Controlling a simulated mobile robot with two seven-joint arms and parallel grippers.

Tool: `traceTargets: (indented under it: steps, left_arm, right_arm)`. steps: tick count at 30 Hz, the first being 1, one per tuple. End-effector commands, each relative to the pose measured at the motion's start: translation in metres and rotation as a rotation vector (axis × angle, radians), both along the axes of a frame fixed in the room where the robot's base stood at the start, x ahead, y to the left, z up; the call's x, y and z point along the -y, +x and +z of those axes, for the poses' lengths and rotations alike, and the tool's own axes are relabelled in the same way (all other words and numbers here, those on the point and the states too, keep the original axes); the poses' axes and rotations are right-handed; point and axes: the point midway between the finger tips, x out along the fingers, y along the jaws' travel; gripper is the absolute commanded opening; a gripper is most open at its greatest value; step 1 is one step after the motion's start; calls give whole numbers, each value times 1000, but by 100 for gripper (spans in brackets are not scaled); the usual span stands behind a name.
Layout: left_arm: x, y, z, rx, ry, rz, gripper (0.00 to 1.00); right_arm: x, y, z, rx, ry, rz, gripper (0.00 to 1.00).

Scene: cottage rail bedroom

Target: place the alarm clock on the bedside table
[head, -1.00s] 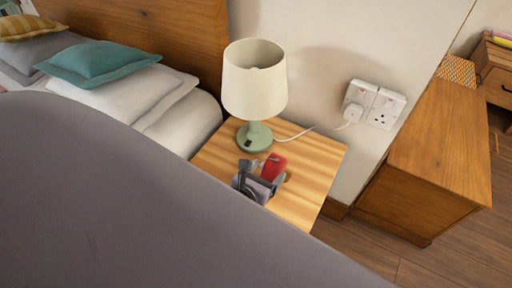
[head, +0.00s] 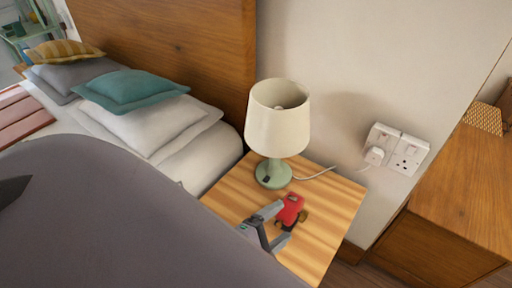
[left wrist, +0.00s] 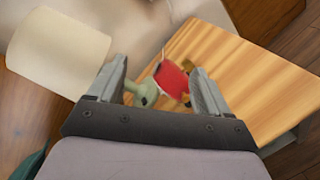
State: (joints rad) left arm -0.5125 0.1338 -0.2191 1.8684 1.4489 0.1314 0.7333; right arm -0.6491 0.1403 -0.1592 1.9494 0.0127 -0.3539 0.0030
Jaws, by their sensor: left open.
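The alarm clock (head: 291,210) is small and red, with brownish-gold parts at its lower side. It stands on the striped wooden bedside table (head: 333,208), to the front right of the lamp. My left gripper (head: 275,227) is open just in front of the clock in the head view. In the left wrist view the clock (left wrist: 172,77) shows between and beyond the two open fingers (left wrist: 160,75), and I see no finger closed on it. Its face cannot be made out. My right gripper is not in view.
A lamp with a cream shade (head: 277,120) and green base (head: 272,173) stands behind the clock, its cable running to a wall socket (head: 397,150). The bed with pillows (head: 150,122) is at left. The table's right side is clear. A wooden cabinet (head: 460,190) stands at right.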

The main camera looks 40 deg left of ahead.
Motion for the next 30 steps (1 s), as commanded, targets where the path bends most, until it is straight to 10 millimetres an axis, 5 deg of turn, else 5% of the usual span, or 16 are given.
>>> traceTargets:
  steps: [9, 18, 24, 30]
  left_arm:
    - [23, -28, -16, 90, 872, -396, 79]
    - [11, -59, -53, 100, 1649, -766, 79]
    - [-5, -70, -65, 81, 1937, -913, 79]
    - [-9, -72, -68, 76, 1999, -946, 79]
  right_arm:
    - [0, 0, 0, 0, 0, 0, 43]
    - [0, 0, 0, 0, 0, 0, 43]
    - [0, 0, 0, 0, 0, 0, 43]
    - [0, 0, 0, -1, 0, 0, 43]
